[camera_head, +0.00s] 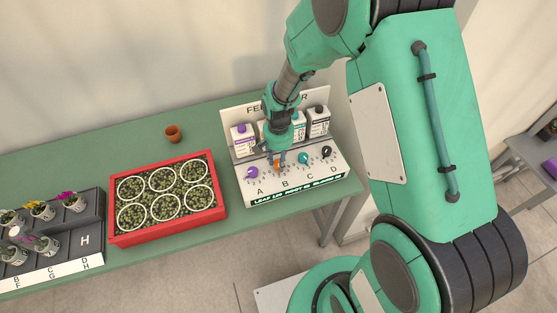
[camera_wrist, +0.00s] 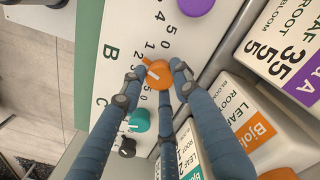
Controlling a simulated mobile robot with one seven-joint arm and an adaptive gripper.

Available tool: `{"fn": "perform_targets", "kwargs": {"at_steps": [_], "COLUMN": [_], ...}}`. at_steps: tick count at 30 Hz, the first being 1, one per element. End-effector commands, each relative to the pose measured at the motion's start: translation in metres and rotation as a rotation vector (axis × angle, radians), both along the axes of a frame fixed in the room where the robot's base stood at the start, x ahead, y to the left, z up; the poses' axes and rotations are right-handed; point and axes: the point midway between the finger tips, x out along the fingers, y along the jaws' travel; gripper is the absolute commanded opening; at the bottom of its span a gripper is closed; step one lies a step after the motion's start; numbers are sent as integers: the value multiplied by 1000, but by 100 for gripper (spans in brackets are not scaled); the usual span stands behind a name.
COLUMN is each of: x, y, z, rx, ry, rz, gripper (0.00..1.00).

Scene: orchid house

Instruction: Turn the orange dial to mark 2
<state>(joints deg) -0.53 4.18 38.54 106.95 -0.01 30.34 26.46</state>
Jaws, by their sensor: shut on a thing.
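The orange dial (camera_wrist: 158,76) sits on the white sloped panel above the letter B, with small printed digits around it. In the wrist view, the blue fingers of my gripper (camera_wrist: 157,80) close around it from several sides, with the dial between their tips. A short orange pointer sticks out toward the upper left of that view, near the printed digits. I cannot tell exactly which mark it meets. In the head view, my gripper (camera_head: 277,157) comes down from above onto the orange dial (camera_head: 277,167), partly hiding it.
A purple dial (camera_head: 251,173) stands left of it; a teal dial (camera_head: 303,158) and black dial (camera_head: 326,152) stand right. White bottles stand close behind, including one with a purple label (camera_head: 242,139). A red-rimmed tray (camera_head: 113,229) and small pot (camera_head: 173,133) are farther left.

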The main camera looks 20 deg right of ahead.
Motion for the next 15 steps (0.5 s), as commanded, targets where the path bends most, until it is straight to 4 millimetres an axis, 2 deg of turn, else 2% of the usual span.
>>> {"fn": "perform_targets", "kwargs": {"at_steps": [8, 9, 11, 15], "x": [1, 1, 1, 0], "y": [0, 0, 0, 0], "z": [0, 0, 0, 0], "rx": [0, 0, 0, 0], "ry": [-1, -1, -1, -1], "rz": [0, 0, -1, -1], "gripper": [4, 36, 48, 50]}}
